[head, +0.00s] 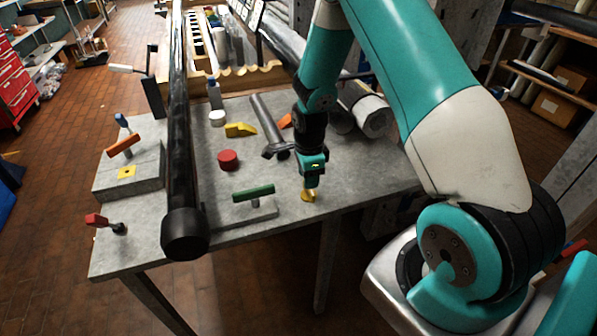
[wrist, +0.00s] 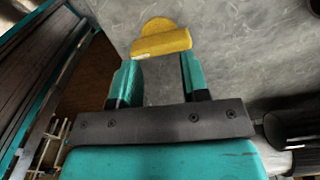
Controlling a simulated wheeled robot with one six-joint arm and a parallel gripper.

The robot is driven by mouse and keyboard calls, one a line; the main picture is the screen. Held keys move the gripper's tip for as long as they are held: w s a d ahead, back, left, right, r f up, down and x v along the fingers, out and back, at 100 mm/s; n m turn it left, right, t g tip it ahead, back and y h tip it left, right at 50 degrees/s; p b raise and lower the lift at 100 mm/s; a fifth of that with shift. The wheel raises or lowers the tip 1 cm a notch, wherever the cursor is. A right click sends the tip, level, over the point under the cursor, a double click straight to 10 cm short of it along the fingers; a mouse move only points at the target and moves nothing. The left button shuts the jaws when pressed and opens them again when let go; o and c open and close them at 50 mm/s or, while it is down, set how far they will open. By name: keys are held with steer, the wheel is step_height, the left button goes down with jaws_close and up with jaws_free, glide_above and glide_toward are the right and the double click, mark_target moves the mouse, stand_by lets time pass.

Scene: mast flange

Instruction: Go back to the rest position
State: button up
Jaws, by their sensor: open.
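My gripper (head: 311,180) points down over the front right part of the grey table (head: 280,225). In the wrist view, my gripper (wrist: 160,80) has its two teal fingers apart, with bare table showing between them. A yellow piece (wrist: 161,38) with a rounded tab lies just beyond the fingertips in that view. The yellow piece also shows in the head view (head: 308,196), right under my gripper and partly hidden by it. I cannot tell whether the fingers touch it.
A black mast (head: 178,130) crosses the table on the left. A green-handled piece (head: 253,193), a red cylinder (head: 228,160), a yellow block (head: 240,130) and a grey hammer-like tool (head: 268,125) lie left of my gripper. A grey cylinder (head: 366,112) lies behind my arm.

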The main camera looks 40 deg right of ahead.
steer(key=shift+d+f, duration=0.1)
steer(key=shift+d, duration=0.65)
steer(key=s+a+r+n+y, duration=0.2)
steer(key=s+a+r+n, duration=0.2)
steer(key=a+r+n, duration=0.95)
steer(key=s+a+r+n+y, duration=0.1)
steer(key=s+a+r+n, duration=0.4)
steer(key=s+r+n, duration=0.2)
steer(key=s+a+r+n+y, duration=0.1)
steer(key=s+a+r+n, duration=0.4)
steer(key=s+r+n, duration=0.2)
steer(key=s+n, duration=0.2)
steer(key=s, duration=0.2)
steer(key=shift+s+r, duration=0.15)
steer(key=shift+r, duration=0.05)
